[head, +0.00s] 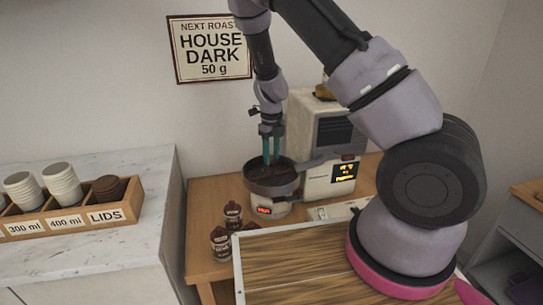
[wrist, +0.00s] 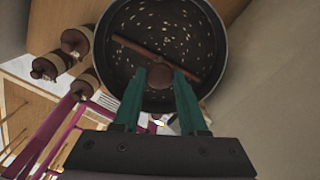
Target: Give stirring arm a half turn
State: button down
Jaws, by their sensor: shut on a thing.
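The stirring arm (wrist: 145,51) is a brown bar lying across the inside of a round dark pan (wrist: 129,8). In the wrist view it runs from upper left to lower right, with a round brown knob in front of it. My gripper (wrist: 160,78) points down over the pan, its green fingers shut on the knob of the stirring arm. In the head view my gripper (head: 271,160) reaches into the pan (head: 250,182), which sits on a small white base with a red display. Pale specks lie on the dark pan floor.
A cream machine (head: 318,150) with a lit display stands right beside the pan. Several small brown jars (head: 221,242) stand at its front left. A box of cups and lids (head: 75,222) is on the left counter. A sign (head: 210,47) hangs behind.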

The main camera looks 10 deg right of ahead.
jog(key=shift+w+m, duration=0.1)
jog(key=shift+m, duration=0.3)
jog(key=shift+c, duration=2.2)
grip_release()
notch_tip(320, 180, up, 11)
jog(key=shift+f, duration=0.1)
